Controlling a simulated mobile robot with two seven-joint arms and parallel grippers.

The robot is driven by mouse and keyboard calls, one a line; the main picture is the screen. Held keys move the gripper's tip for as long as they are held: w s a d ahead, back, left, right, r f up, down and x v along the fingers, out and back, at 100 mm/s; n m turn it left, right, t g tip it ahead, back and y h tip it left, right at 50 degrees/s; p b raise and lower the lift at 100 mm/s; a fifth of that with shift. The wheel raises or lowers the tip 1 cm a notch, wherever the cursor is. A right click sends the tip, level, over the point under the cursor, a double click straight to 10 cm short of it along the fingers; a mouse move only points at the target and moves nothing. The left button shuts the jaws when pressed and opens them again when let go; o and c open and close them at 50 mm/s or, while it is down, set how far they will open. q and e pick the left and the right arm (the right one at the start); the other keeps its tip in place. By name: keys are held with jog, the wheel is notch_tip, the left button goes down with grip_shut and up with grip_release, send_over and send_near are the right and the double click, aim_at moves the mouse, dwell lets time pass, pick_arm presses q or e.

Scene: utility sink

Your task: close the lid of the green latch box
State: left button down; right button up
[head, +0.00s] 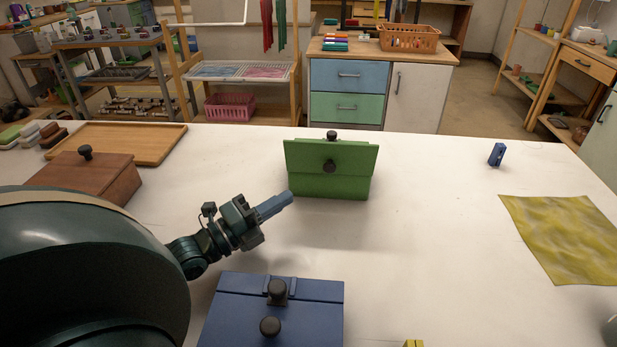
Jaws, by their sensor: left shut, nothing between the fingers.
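The green latch box (333,187) stands on the white table near the middle. Its lid (308,158) appears raised, a tilted panel facing me with a dark knob (330,166) at its centre. A second dark knob (332,135) shows above the panel's top edge. The box's inside is hidden. My left gripper (288,198) is shut and empty, its fingertips close to the box's lower left side; I cannot tell whether they touch it.
A blue box (233,312) with dark knobs stands in front. A brown box (117,181) and wooden tray (150,153) are at left. A small blue item (496,154) and yellow cloth (562,235) lie right.

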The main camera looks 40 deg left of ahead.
aim_at(332, 170)
pick_arm(q)
jog(key=shift+x, duration=4.4)
jog(key=shift+w, duration=0.1)
